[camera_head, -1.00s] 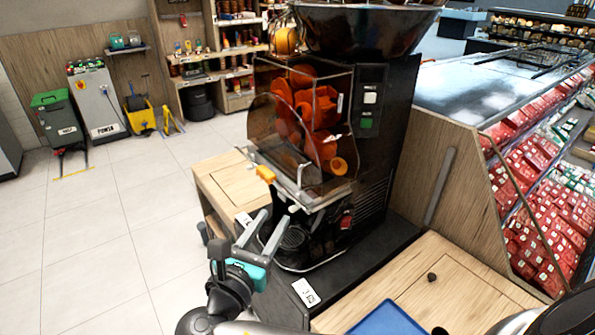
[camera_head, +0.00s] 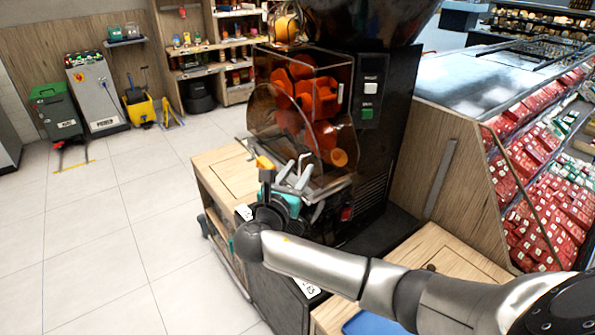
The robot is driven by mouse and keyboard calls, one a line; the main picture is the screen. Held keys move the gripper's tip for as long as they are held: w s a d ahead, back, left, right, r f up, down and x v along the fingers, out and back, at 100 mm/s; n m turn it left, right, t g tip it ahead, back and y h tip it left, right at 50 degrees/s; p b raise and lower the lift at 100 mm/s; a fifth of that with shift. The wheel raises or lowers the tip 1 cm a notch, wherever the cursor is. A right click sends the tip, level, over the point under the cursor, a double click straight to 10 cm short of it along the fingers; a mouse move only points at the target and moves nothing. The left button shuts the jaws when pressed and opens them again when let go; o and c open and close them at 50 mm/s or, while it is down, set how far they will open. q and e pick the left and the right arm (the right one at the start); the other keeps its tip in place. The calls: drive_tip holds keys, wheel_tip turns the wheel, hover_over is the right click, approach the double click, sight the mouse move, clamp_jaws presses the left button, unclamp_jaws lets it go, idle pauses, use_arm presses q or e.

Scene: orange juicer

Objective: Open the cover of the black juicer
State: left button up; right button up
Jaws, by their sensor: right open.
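The black juicer (camera_head: 385,140) stands on a black stand, with orange squeezing parts (camera_head: 310,95) showing inside it. Its clear cover (camera_head: 290,120) is down over these parts. A small orange-yellow piece (camera_head: 264,163) shows at the cover's lower left. My right gripper (camera_head: 294,168) is at the lower front edge of the cover, its two grey fingers apart and pointing up toward it. I cannot tell whether the fingers touch the cover. My right wrist and arm hide the juicer's lower front. My left gripper is not in view.
A wooden counter (camera_head: 455,250) with a blue tray (camera_head: 375,322) is at the lower right. A refrigerated case (camera_head: 535,160) of red packages stands to the right. The tiled floor (camera_head: 110,230) at the left is clear.

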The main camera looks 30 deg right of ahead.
clamp_jaws()
idle(1.4)
